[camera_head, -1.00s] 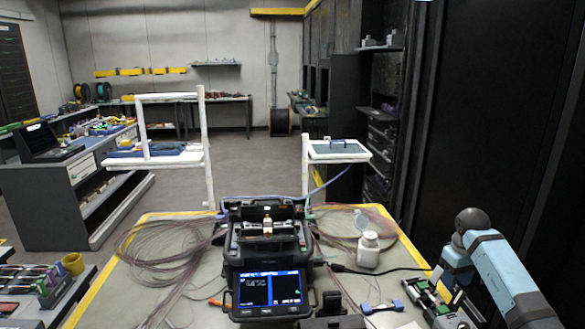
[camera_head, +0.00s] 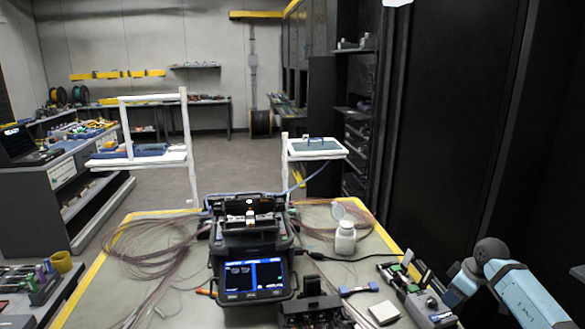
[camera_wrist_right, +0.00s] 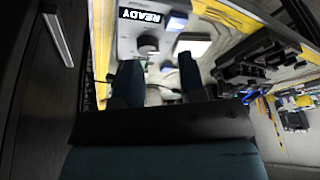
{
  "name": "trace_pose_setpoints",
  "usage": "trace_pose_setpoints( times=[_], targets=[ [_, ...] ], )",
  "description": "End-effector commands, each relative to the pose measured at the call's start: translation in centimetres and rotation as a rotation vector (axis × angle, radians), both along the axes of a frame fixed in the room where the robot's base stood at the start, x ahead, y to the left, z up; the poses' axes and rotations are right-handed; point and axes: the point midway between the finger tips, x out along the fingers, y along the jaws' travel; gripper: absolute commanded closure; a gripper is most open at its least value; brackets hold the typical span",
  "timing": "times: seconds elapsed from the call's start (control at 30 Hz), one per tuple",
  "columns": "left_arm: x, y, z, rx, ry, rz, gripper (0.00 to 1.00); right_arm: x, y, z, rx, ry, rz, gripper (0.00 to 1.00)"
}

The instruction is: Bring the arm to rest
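My right arm (camera_head: 515,290) comes in from the lower right of the head view, bent at a black joint (camera_head: 490,250). Its gripper fingers cannot be made out there. In the right wrist view, my right gripper (camera_wrist_right: 160,82) shows two dark fingers standing apart, with nothing held between them. Table items show beyond the fingers. My left gripper is not in view.
The fusion splicer (camera_head: 250,260) stands on the yellow-edged table with coiled fibres (camera_head: 155,250) beside it. A dark cabinet (camera_head: 450,130) rises behind.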

Motion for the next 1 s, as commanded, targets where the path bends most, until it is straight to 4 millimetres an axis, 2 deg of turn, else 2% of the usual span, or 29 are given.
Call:
trace_pose_setpoints(
  times=[0.03,0.2,0.3,0.4,0.5,0.63,0.8,1.0],
  targets=[
    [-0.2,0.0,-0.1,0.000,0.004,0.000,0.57,-0.9,2.0,-1.6,0.063,-0.058,0.097,0.62],
    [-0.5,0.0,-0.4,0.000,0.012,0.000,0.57,-4.3,9.9,-4.4,0.322,-0.400,0.401,0.62],
    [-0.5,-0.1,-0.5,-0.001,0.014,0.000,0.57,-7.2,13.6,-4.7,0.449,-0.659,0.473,0.62],
    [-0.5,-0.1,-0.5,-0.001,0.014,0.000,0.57,-10.0,15.7,-4.5,0.511,-0.897,0.435,0.62],
    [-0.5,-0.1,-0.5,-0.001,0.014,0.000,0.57,-12.9,16.2,-4.8,0.496,-1.070,0.315,0.62],
    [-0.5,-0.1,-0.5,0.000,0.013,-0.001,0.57,-17.1,15.4,-6.7,0.375,-1.143,0.109,0.62],
    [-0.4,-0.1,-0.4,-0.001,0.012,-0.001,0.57,-23.0,14.3,-10.8,0.181,-1.011,-0.058,0.62],
    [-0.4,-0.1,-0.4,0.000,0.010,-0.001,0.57,-30.3,14.4,-15.1,0.044,-0.755,-0.086,0.62]
  ],
)
